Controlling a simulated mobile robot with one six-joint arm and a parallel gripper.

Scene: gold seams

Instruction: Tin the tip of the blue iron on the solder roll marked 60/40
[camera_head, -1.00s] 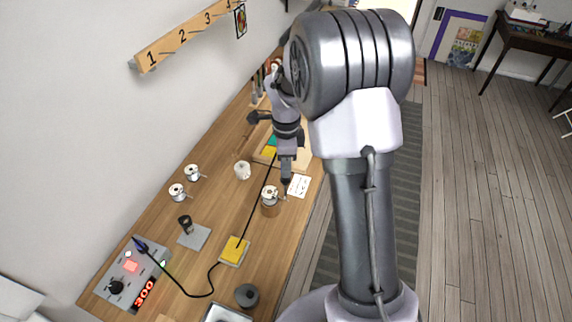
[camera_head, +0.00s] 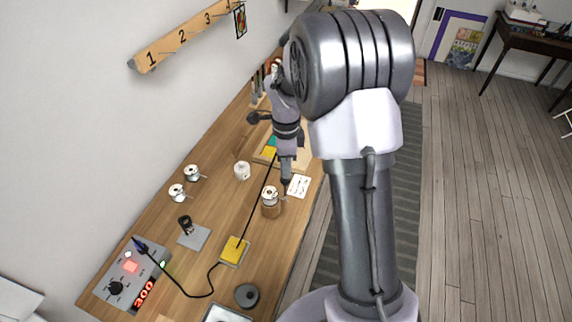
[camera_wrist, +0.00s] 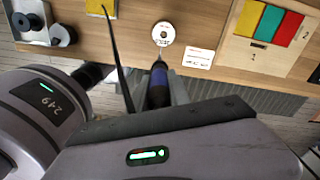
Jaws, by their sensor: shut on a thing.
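My gripper (camera_wrist: 157,92) is shut on the blue iron (camera_wrist: 158,76), which points away from the wrist towards a white solder roll (camera_wrist: 163,33). The iron's thin tip is at the near edge of this roll; I cannot tell whether they touch. Two more rolls stand at the wall side, one upper (camera_head: 192,172) and one lower (camera_head: 177,192). The iron is mostly hidden in the head view.
A black cord runs from the iron past a yellow sponge (camera_head: 234,250) to the soldering station (camera_head: 125,280), which reads 300. A white mug (camera_head: 242,170), a grey holder plate (camera_head: 196,238) and a white card (camera_head: 299,185) are nearby. The wooden tray (camera_wrist: 235,50) has coloured blocks.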

